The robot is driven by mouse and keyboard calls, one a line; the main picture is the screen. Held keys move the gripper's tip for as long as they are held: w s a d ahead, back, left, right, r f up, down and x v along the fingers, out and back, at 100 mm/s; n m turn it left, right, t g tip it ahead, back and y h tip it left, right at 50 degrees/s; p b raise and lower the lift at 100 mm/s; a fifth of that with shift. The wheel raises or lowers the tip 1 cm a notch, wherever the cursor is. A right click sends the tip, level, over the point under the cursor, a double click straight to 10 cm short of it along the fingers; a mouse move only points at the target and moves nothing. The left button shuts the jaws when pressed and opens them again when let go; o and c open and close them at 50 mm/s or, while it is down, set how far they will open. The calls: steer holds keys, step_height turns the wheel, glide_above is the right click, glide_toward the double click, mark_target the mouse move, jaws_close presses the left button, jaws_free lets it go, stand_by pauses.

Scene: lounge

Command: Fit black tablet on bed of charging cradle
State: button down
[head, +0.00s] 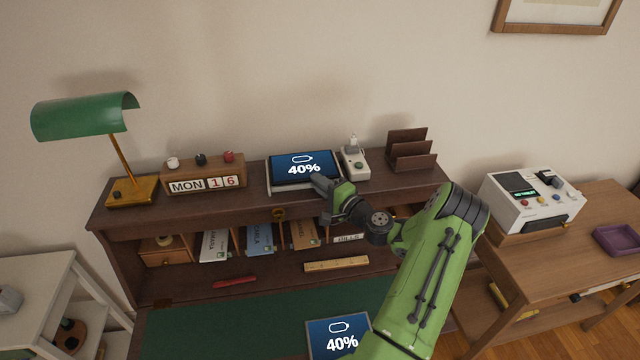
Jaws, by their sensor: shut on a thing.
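The black tablet (304,167) has a lit blue screen reading 40% with a battery symbol. It leans back at the pale charging cradle (268,182) on the hutch's top shelf, the cradle's edges showing around it. Whether it is fully down on the bed I cannot tell. My gripper (325,186) is at the tablet's lower right corner, shut on it. The fingertips are small and partly hidden. A second blue screen reading 40% (335,338) lies on the green desk surface, partly hidden by my arm.
A white power strip (354,164) stands close right of the cradle, with a brown letter rack (410,150) beyond. A calendar block (205,178) and a green lamp (90,116) stand left. A white machine (530,200) is on the right table.

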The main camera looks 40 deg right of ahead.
steer(key=shift+f, duration=0.15)
stand_by(0.4)
steer(key=c, duration=1.1)
jaws_free()
steer(key=shift+s+f, duration=0.1)
steer(key=shift+f, duration=0.05)
steer(key=shift+a+f, duration=0.1)
steer(key=shift+f, duration=0.1)
steer(key=shift+s+f+b, duration=0.1)
steer(key=shift+s+b, duration=0.15)
steer(key=shift+b, duration=0.1)
steer(key=s+r+b, duration=0.1)
steer(key=s+b, duration=0.1)
steer(key=s, duration=1.3)
steer(key=shift+a, duration=0.35)
